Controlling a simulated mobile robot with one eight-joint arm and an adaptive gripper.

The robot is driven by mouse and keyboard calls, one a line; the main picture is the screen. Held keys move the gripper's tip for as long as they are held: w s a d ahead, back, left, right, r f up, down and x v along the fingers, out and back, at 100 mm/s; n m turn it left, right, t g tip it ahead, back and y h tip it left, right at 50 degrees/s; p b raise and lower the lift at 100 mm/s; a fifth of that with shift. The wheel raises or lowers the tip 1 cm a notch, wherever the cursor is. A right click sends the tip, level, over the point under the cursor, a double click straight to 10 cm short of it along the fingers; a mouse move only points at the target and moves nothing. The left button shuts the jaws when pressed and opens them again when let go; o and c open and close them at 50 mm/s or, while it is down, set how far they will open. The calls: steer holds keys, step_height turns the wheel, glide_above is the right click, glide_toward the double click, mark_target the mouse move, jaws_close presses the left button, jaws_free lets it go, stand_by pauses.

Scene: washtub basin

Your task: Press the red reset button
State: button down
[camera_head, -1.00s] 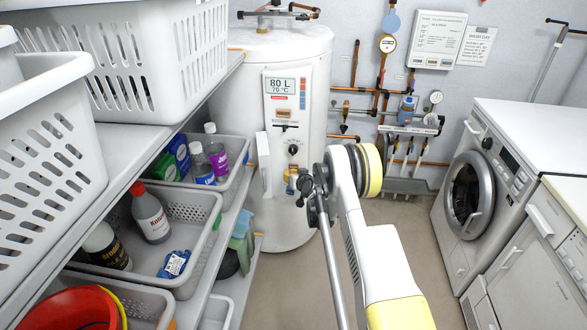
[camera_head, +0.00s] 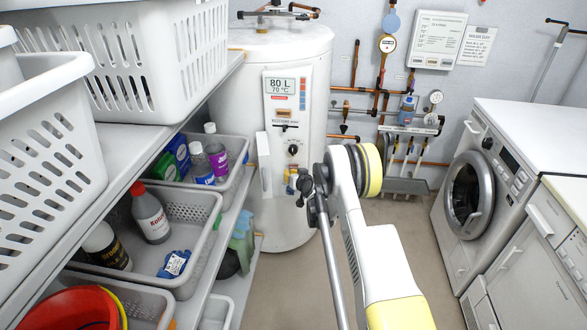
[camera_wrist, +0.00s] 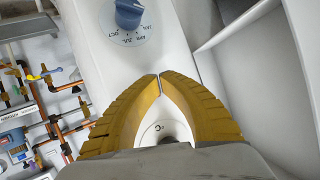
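The white water heater (camera_head: 250,110) stands at the back, with a display reading 80 L and 70 °C on its front panel. A dark knob (camera_head: 293,150) sits low on this panel; in the wrist view a blue-grey knob (camera_wrist: 128,14) shows on a marked dial. A white round face (camera_wrist: 165,130) shows behind the fingers, partly covered. I cannot make out a red reset button in either view; contact cannot be told.
A white shelf (camera_head: 150,150) with baskets and bottles stands on the left, close to the heater. Copper pipes and gauges (camera_head: 387,43) are on the back wall. A washing machine (camera_head: 500,170) is at the right. The floor (camera_head: 415,225) between is clear.

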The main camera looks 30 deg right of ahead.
steer(key=shift+w, duration=0.1)
steer(key=shift+w+d, duration=0.25)
steer(key=shift+w, duration=0.05)
steer(key=shift+w+d, duration=0.2)
steer(key=shift+w, duration=0.1)
stand_by(0.8)
steer(key=shift+s+a, duration=0.45)
steer(key=shift+s, duration=0.2)
steer(key=s+a, duration=0.2)
steer(key=s, duration=0.2)
steer(key=shift+s+a, duration=0.1)
steer(key=shift+a, duration=0.3)
stand_by(0.9)
